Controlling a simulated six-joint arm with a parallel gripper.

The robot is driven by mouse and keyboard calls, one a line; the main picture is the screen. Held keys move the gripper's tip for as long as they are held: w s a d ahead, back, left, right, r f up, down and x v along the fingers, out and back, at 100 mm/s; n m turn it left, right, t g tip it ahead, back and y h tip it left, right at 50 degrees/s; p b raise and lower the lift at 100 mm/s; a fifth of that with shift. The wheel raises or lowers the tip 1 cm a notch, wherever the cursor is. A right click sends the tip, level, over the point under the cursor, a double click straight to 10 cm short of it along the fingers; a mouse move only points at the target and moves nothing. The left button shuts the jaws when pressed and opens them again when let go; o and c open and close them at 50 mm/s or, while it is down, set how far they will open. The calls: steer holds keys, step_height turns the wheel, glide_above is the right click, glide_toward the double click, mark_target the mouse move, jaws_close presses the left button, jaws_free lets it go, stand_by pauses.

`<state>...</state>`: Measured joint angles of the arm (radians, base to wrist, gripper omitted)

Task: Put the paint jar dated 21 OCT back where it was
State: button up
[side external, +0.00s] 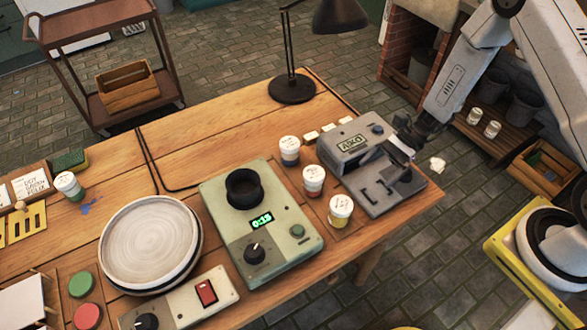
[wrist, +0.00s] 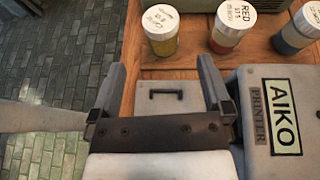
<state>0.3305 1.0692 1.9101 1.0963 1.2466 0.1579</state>
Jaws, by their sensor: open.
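Several white-lidded paint jars are in the side view: a dark blue one (side external: 290,150), a red one (side external: 313,180), a yellow one (side external: 340,211) and, far left, a green one (side external: 68,186). The wrist view shows the yellow jar (wrist: 162,34), the red jar (wrist: 232,28), its lid marked RED, and part of the blue jar (wrist: 298,34). I cannot read 21 OCT on any lid. My gripper (side external: 403,160) is above the right part of the grey AIKO printer (side external: 345,143). In the wrist view my gripper (wrist: 160,103) is open and empty, apart from the jars.
A green device (side external: 292,258) with a dark round cup and a 0:15 display stands left of the jars. A black lamp (side external: 292,88) stands behind. The table's right edge is just beyond the printer.

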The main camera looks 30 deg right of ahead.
steer(key=shift+r, duration=0.1)
steer(key=s+d+r+n+t+h, duration=0.2)
steer(key=s+r+n+h, duration=0.1)
steer(key=r+n+h, duration=0.3)
steer(key=s+d+r+n+t+h, duration=0.1)
steer(key=s+d+r+n+h, duration=0.1)
steer(key=r+n+h, duration=0.5)
steer(key=r+n, duration=0.1)
steer(key=n, duration=0.3)
steer(key=shift+s+r+t, duration=0.35)
steer(key=shift+s+t, duration=0.05)
stand_by(0.7)
